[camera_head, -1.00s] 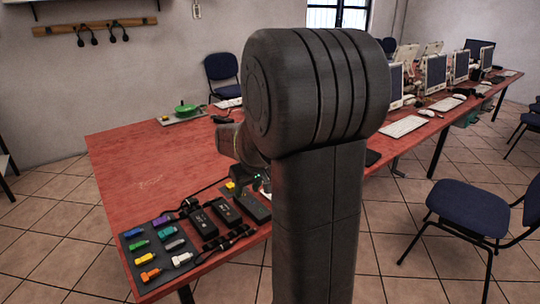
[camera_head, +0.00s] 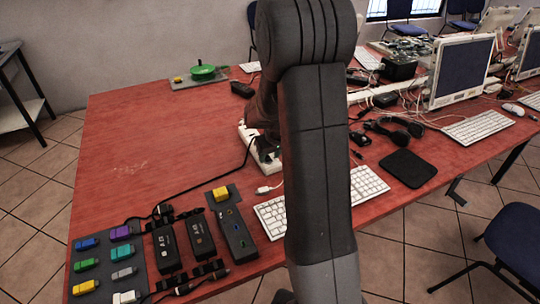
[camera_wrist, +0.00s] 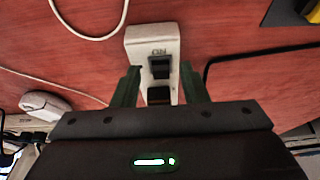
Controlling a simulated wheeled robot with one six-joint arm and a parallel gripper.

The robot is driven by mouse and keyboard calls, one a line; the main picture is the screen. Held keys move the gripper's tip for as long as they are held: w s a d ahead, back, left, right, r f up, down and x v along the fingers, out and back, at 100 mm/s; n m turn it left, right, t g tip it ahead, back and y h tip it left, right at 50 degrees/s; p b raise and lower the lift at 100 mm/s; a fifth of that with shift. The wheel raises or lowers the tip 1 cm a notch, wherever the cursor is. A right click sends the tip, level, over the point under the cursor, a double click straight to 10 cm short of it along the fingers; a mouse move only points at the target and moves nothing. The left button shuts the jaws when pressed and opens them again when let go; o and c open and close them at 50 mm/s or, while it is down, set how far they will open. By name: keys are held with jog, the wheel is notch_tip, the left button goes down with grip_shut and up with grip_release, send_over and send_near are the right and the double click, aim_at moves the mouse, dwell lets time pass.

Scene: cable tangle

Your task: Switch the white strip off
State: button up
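The white strip (camera_wrist: 150,40) lies on the red table in the wrist view, with a black rocker switch (camera_wrist: 160,68) near its end and a black part (camera_wrist: 158,95) below it. My gripper (camera_wrist: 160,70) is open, with one green-grey finger on each side of the strip. I cannot tell whether the fingers touch it. In the head view the white strip (camera_head: 246,132) is partly hidden by my arm, and my gripper is mostly hidden there too. The switch's on or off position is not clear.
A white keyboard (camera_head: 370,184) and a black pad (camera_head: 407,168) lie right of the strip. Black boxes (camera_head: 167,250) and a grey tray (camera_head: 110,235) of coloured plugs are at the front left. Cables run around the strip. The table's left middle is clear.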

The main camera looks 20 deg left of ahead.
jog(key=shift+a+f, duration=0.1)
jog(key=shift+f, duration=0.1)
grip_shut()
jog(key=shift+r+p, duration=0.3)
jog(key=shift+p, duration=0.35)
jog(key=shift+w+a+r+g+h+p, duration=0.2)
jog(key=shift+g+h+p, duration=0.35)
jog(key=shift+p, duration=0.6)
jog(key=shift+w+a+g+h+p, duration=0.15)
jog(key=shift+g+h+p, duration=0.2)
jog(key=shift+h+p, duration=0.35)
jog(key=shift+f+p, duration=0.2)
jog(key=shift+p, duration=0.3)
